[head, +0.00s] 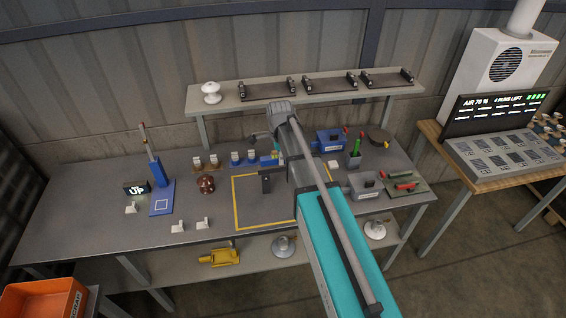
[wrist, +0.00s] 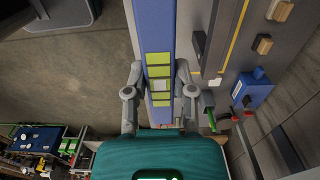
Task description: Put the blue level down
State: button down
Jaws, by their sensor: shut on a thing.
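The blue level (wrist: 153,30) is a long blue bar with yellow-green windows, seen in the wrist view. It runs from the top edge down between the fingers of my gripper (wrist: 157,90). My gripper is shut on it, with one finger on each side. The level's far end is cut off by the frame. In the head view my arm reaches over the workbench (head: 95,220) and hides much of its middle. I cannot clearly make out the level there. A yellow outlined square (head: 235,205) is marked on the bench, partly behind my arm.
A dark upright block (head: 265,182) stands inside the square. A brown insulator (head: 206,184) and a blue stand (head: 158,170) are to its left. A blue device (head: 331,140), a grey device (head: 365,186) and a cup with green items (head: 354,158) are right. A shelf (head: 225,97) runs behind.

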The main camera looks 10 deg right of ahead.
jog(key=w+d+f+b, duration=0.1)
jog(key=w+f+b, duration=0.1)
jog(key=w, duration=0.1)
jog(key=w+d+f+b, duration=0.1)
jog(key=w+f+b, duration=0.1)
jog(key=w, duration=0.1)
jog(key=w+d+f+b, duration=0.1)
jog(key=w+f+b, duration=0.1)
jog(key=w+f, duration=0.1)
jog(key=shift+w+b, duration=0.1)
jog(key=shift+b, duration=0.2)
jog(key=shift+w+d+f+b, duration=0.1)
jog(key=shift+w+f+b, duration=0.2)
jog(key=shift+w+f, duration=0.1)
jog(key=shift+w+d+f+b, duration=0.1)
jog(key=shift+w+f+b, duration=0.25)
jog(key=shift+f+b, duration=0.25)
notch_tip(320, 180, down, 3)
jog(key=b, duration=0.3)
jog(key=shift+r, duration=0.1)
jog(key=shift+c, duration=2.2)
grip_release()
